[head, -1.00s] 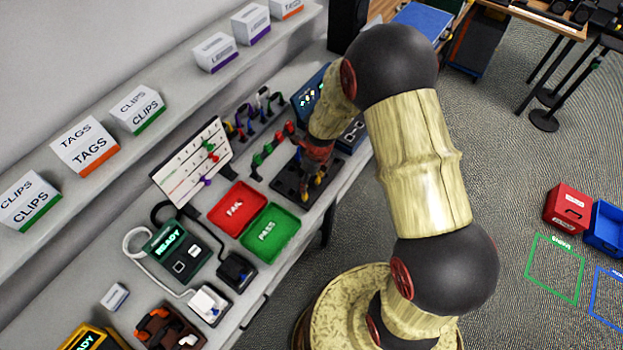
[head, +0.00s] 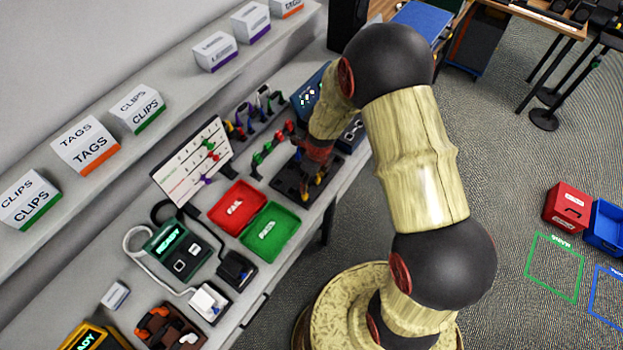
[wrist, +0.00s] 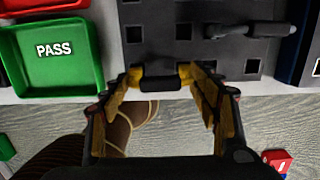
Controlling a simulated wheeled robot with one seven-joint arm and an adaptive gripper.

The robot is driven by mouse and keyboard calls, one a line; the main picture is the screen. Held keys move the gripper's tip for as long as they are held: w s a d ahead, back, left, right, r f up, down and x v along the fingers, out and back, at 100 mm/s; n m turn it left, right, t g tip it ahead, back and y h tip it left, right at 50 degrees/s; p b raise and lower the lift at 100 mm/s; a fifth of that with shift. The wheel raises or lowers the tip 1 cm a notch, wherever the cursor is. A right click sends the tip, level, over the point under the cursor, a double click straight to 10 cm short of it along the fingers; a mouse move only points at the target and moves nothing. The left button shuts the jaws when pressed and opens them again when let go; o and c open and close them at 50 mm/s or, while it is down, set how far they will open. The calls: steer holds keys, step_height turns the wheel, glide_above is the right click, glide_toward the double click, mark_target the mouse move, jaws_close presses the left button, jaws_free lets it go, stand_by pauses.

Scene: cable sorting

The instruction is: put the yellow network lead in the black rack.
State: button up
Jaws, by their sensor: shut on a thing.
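My gripper (wrist: 165,85) is shut on the yellow network lead. Between the fingertips in the wrist view, the lead shows as a dark middle piece with yellow parts (wrist: 185,72) at its ends. The lead is over or against the near edge of the black rack (wrist: 215,62), a dark panel with square holes; contact is unclear. In the head view, my gripper (head: 318,172) is over the right part of the black rack (head: 283,186), and my arm partly hides both.
A dark grey lead piece (wrist: 255,30) lies across the rack. The green PASS tray (head: 267,232) and red FAIL tray (head: 237,205) are left of the rack. Red and green plugs (head: 262,155) stand behind it. The bench's front edge is close by.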

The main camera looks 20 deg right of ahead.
steer(key=shift+f, duration=0.1)
stand_by(0.3)
steer(key=o, duration=1.4)
steer(key=shift+c, duration=0.2)
steer(key=shift+o, duration=0.5)
steer(key=o, duration=0.3)
steer(key=shift+o, duration=0.2)
steer(key=shift+r+p, duration=3.8)
steer(key=shift+r, duration=0.25)
steer(key=shift+f, duration=0.1)
